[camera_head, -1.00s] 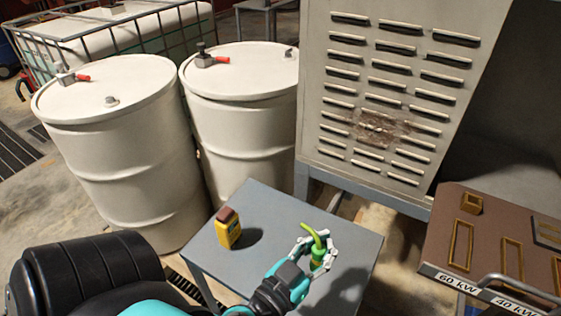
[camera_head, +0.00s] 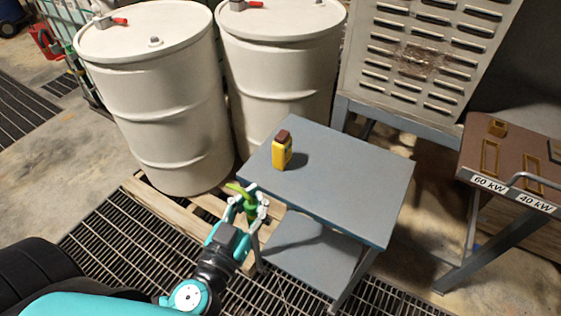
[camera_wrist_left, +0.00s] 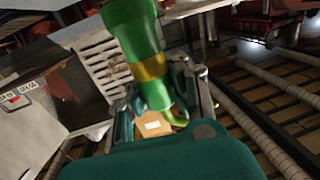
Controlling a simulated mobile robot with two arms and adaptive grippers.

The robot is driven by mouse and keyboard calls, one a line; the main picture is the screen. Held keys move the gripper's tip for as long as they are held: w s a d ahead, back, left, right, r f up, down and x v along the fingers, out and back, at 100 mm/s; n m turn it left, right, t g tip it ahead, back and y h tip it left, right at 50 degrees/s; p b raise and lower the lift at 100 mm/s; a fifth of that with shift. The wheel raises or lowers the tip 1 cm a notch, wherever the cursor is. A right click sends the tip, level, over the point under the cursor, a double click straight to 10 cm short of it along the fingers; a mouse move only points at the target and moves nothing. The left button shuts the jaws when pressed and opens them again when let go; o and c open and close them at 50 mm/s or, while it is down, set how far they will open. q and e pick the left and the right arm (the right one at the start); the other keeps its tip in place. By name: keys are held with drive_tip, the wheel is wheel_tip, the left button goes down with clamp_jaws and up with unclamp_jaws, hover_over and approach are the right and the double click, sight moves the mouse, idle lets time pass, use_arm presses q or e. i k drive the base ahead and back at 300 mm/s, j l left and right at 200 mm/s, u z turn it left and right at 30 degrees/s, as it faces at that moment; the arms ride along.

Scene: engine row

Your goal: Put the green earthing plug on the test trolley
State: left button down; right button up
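The green earthing plug (camera_head: 243,190) is held in my left gripper (camera_head: 251,203), whose fingers are closed around it. In the left wrist view, the plug (camera_wrist_left: 133,38) is bright green with a yellow band and stands up between the fingers. The test trolley appears to be the grey two-level table (camera_head: 345,185). In the head view, the gripper and plug show at its near left corner, outside most of its top. I cannot tell their height relative to that top. My right gripper is not in view.
A yellow and brown instrument (camera_head: 282,152) stands on the left part of the grey top; the rest is clear. Two white drums (camera_head: 160,90) stand behind on a pallet. A louvred cabinet (camera_head: 425,60) is behind, and a brown-topped bench (camera_head: 480,160) is at right.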

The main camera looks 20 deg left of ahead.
sight(355, 194)
drive_tip(key=i+l+u, duration=0.15)
drive_tip(key=l+u, duration=0.25)
drive_tip(key=i+l+u, duration=0.1)
drive_tip(key=l+u, duration=0.65)
drive_tip(key=i+l+u, duration=0.1)
drive_tip(key=l+u, duration=0.25)
drive_tip(key=l, duration=0.55)
drive_tip(key=k+z, duration=0.2)
drive_tip(key=z, duration=0.15)
drive_tip(key=k+l+z, duration=0.1)
drive_tip(key=z, duration=0.25)
drive_tip(key=k+l+z, duration=0.1)
drive_tip(key=z, duration=0.25)
drive_tip(key=k, duration=0.1)
